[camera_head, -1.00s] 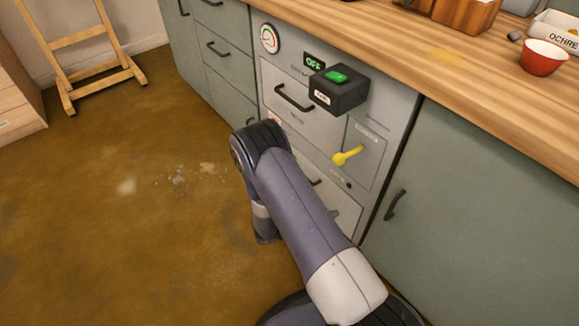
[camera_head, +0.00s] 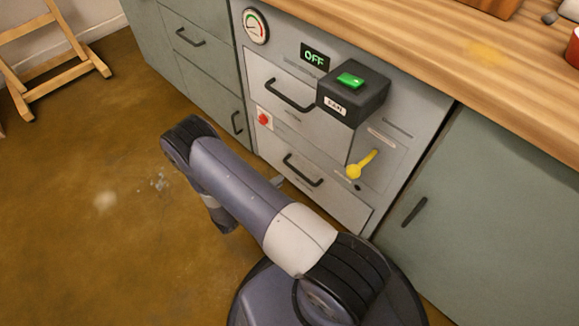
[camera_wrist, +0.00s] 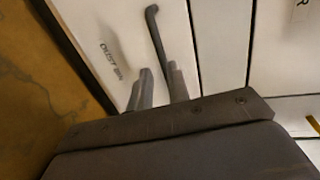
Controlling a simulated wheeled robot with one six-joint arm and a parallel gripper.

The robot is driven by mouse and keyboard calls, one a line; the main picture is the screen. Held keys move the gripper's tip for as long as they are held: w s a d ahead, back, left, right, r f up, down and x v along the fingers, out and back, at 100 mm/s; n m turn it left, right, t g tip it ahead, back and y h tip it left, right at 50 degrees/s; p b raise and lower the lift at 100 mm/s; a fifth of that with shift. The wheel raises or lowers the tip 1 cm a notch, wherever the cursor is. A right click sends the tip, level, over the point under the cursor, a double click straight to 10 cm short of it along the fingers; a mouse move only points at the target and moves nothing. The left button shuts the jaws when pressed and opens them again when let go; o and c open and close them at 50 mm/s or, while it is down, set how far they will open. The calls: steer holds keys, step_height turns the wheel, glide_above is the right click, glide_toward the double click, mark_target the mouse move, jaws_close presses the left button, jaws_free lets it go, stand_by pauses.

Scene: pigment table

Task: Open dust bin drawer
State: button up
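The dust bin drawer (camera_head: 335,205) is the lower pale panel of the machine front and looks closed. Its dark bar handle (camera_head: 303,170) is in plain view in the head view. In the wrist view the drawer front (camera_wrist: 110,25) carries a "DUST BIN" label, and the handle (camera_wrist: 155,33) runs down towards my fingertips. My gripper (camera_wrist: 159,72) is open, with a gap between its two fingers. The handle's lower part reaches the right finger; I cannot tell whether it lies between the fingers or touches one. In the head view my arm mostly hides the gripper.
Above are an upper drawer handle (camera_head: 290,96), a black box with a green button (camera_head: 350,80), an "OFF" display (camera_head: 314,56), a red button (camera_head: 264,118) and a yellow lever (camera_head: 361,164). Green cabinets stand on both sides. The floor at left (camera_head: 90,230) is open.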

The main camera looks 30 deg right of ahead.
mark_target(295, 169)
steer(key=b+x, duration=0.1)
steer(key=x, duration=0.8)
steer(key=shift+d+b, duration=0.15)
steer(key=shift+b, duration=0.25)
steer(key=shift+c, duration=0.5)
jaws_close()
